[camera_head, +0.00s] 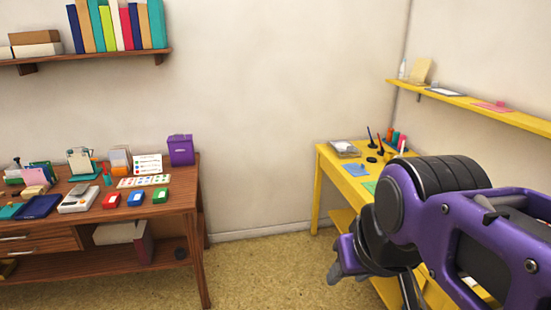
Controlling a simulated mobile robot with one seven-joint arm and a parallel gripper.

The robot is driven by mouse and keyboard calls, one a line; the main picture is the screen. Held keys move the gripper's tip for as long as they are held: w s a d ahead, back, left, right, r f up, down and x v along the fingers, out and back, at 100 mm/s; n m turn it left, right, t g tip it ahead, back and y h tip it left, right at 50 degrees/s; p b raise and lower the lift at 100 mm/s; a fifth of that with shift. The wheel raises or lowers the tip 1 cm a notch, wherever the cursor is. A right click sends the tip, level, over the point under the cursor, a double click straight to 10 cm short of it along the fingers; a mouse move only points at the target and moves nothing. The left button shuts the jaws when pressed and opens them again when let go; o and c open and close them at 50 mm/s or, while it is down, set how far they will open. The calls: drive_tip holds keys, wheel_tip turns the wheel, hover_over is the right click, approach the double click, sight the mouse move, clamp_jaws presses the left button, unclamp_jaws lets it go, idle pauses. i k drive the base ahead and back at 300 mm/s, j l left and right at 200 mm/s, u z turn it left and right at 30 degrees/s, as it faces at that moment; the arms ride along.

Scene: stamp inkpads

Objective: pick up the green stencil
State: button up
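A flat green piece (370,187), which looks like the green stencil, lies on the yellow table (336,186) at the right. My arm hides part of the table beside it, and the piece is too small to show any cut-outs. My gripper (342,262) hangs in front of the yellow table, below the level of its top and nearer the camera. Its purple finger parts point down and left. They are partly hidden by the wrist, so its opening does not show. It is apart from the green piece.
A blue sheet (353,169), a clear box (345,149) and several pens and bottles share the yellow table. A yellow shelf (460,103) is above it. A brown desk (185,200) full of stamp supplies stands left. Open floor (262,265) lies between.

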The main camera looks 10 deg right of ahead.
sight(370, 186)
drive_tip(key=i+j+z, duration=0.2)
drive_tip(key=i, duration=0.35)
drive_tip(key=i+z, duration=0.25)
drive_tip(key=i, duration=0.3)
drive_tip(key=i+j+z, duration=0.2)
drive_tip(key=i+z, duration=0.25)
drive_tip(key=i+j+z, duration=0.2)
drive_tip(key=z, duration=0.2)
drive_tip(key=i+j+z, duration=0.25)
drive_tip(key=j+z, duration=0.2)
drive_tip(key=i+j+z, duration=0.2)
drive_tip(key=j+z, duration=0.2)
drive_tip(key=i+j+z, duration=0.1)
drive_tip(key=j+z, duration=0.35)
drive_tip(key=j, duration=0.15)
